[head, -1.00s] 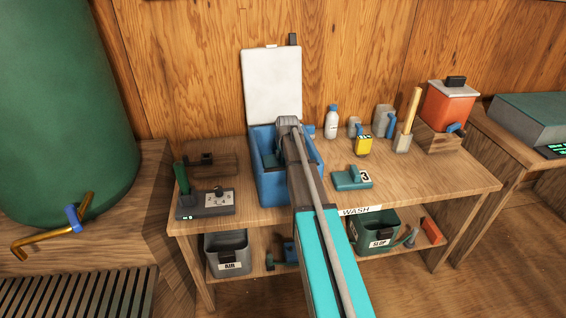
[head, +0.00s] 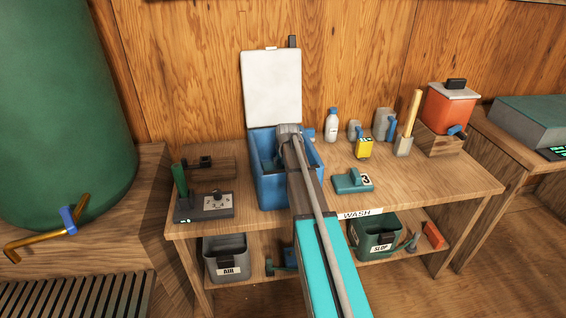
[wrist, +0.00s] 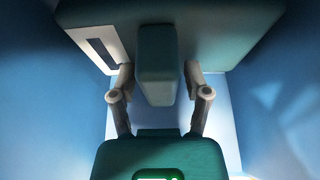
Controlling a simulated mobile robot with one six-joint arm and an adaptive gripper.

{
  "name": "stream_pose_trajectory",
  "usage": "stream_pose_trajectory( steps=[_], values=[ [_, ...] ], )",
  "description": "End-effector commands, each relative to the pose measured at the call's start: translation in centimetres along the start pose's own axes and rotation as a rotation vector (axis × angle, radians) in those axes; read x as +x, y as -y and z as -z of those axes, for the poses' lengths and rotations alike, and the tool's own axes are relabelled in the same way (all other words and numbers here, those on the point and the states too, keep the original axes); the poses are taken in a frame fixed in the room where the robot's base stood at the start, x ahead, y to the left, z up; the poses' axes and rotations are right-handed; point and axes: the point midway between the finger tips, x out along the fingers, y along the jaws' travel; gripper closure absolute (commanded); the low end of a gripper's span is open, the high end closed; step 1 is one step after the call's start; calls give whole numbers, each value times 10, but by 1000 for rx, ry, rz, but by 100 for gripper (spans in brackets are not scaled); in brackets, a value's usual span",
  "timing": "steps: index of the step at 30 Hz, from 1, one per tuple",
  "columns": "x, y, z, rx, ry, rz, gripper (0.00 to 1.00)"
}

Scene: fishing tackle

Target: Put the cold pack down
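The cold pack (wrist: 225,35) is a teal block with a raised handle (wrist: 158,65) and a white label bearing a dark bar. In the wrist view it is inside the blue cooler (head: 270,192), low between its walls. My gripper (wrist: 158,82) has one finger on each side of the handle. A narrow gap shows between each finger and the handle, so it looks open around it. In the head view my wrist covers much of the cooler's opening and hides the fingers. Whether the pack rests fully on the cooler floor is hard to tell.
The cooler's white lid (head: 271,88) stands open behind. A teal block marked 3 (head: 352,182) lies on the table to the right. A grey control box (head: 205,207) is left of the cooler. Bottles, a yellow item (head: 364,148) and an orange dispenser (head: 449,108) stand further right.

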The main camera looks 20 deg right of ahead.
Motion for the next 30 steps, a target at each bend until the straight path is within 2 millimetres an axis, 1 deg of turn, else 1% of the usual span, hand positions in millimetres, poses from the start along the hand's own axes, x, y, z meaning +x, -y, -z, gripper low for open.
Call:
stream_pose_trajectory(
  steps=[11,16,23,30],
  values=[
    [0,1,0,-1,0,1,29],
    [-3,1,2,-1,0,1,29],
    [-17,1,2,-1,0,1,29],
    [-39,1,2,-1,0,0,29]
  ],
)
